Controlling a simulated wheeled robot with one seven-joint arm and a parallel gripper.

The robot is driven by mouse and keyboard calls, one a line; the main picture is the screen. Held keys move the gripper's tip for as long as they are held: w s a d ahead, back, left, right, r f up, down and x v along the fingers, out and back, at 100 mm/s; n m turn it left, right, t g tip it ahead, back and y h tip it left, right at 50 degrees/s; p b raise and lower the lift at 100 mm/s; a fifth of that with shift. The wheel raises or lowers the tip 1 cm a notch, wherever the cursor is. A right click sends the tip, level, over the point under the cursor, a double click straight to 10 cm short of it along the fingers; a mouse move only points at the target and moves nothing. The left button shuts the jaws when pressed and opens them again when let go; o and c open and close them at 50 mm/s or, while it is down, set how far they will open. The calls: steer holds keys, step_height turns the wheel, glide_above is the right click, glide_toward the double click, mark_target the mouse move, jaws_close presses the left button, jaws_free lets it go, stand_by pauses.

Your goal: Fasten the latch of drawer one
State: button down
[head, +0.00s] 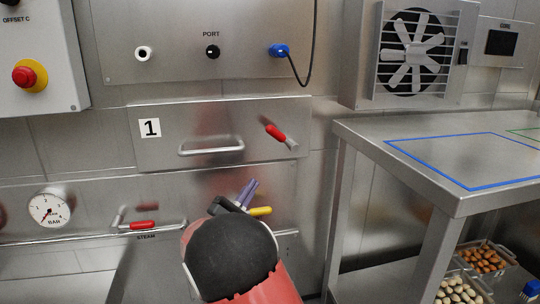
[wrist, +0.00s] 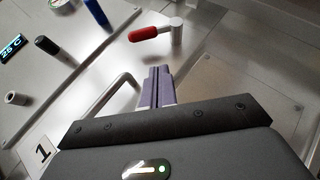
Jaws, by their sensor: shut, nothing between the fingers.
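Drawer one (head: 220,120) is a steel front with a "1" label (head: 150,127) and a bar handle (head: 212,149). It looks closed. Its latch (head: 277,134) has a red grip and a metal pivot end, and lies tilted at the drawer's right side. In the wrist view the latch (wrist: 150,33) is beyond my fingertips, with its red grip to the left of the metal pivot. My gripper (head: 249,192) is below the drawer handle and latch, apart from both. Its purple fingers (wrist: 155,84) are shut and empty.
A pressure gauge (head: 50,208) and a red-handled steam bar (head: 143,225) are at lower left. A yellow handle (head: 260,211) is partly hidden behind my gripper. A port panel (head: 212,40) with a blue plug and cable is above. A steel table (head: 440,160) stands at right.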

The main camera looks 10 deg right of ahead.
mark_target(282, 137)
steer(key=a+t, duration=0.1)
steer(key=a+n+t+y, duration=0.1)
steer(key=a+t, duration=0.1)
steer(key=shift+w+f+n, duration=0.25)
steer(key=shift+f+n, duration=0.05)
steer(key=shift+n, duration=0.1)
steer(key=shift+d, duration=0.1)
steer(key=p+x, duration=0.1)
steer(key=x, duration=0.8)
steer(key=shift+w+d+r, duration=0.1)
steer(key=shift+w+d, duration=0.1)
steer(key=d+r, duration=0.2)
steer(key=r, duration=0.1)
steer(key=shift+s+d+r+p, duration=0.1)
steer(key=shift+s+d+p, duration=0.1)
steer(key=shift+d+p, duration=0.2)
